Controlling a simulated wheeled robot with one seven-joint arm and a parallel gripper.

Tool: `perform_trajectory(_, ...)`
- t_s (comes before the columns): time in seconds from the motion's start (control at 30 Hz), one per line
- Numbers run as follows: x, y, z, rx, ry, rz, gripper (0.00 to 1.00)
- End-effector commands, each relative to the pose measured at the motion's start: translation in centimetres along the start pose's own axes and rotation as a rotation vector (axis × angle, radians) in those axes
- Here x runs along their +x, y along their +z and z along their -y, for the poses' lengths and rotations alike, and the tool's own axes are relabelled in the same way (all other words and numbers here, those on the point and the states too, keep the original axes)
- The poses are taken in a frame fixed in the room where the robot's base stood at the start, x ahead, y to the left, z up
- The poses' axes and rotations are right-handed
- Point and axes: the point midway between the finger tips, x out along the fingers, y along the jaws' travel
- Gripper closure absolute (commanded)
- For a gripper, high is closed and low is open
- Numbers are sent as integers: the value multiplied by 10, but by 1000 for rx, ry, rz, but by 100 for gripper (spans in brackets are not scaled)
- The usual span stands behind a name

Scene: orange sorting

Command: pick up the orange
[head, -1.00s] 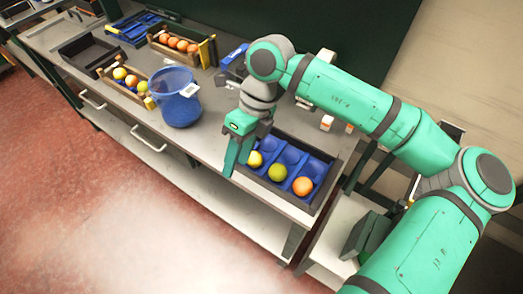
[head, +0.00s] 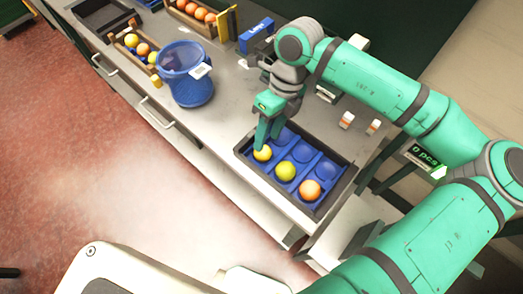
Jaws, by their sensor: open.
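An orange (head: 310,190) sits in the front right pocket of a blue tray insert inside a dark tray (head: 333,204) on the bench. A yellow-green fruit (head: 285,171) lies in the front middle pocket, and a yellow fruit (head: 263,153) in the front left one. My gripper (head: 264,140) is open, pointing down at the tray's left end, close above the yellow fruit. I cannot tell whether its fingers touch that fruit. It is apart from the orange in the tray.
A blue bucket (head: 188,88) stands left of the tray. Wooden crates with fruit (head: 142,49) and with several oranges (head: 202,13) are farther back. A blue box (head: 257,35) and small white-orange boxes (head: 346,120) stand on the bench (head: 225,125).

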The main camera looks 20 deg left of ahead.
Motion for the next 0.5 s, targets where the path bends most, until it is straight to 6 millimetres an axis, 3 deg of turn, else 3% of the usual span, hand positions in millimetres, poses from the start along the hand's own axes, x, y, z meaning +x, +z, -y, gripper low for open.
perform_trajectory(0.17,11,2,0,-3,0,0,56)
perform_trajectory(0.5,53,5,-2,-10,0,-3,56)
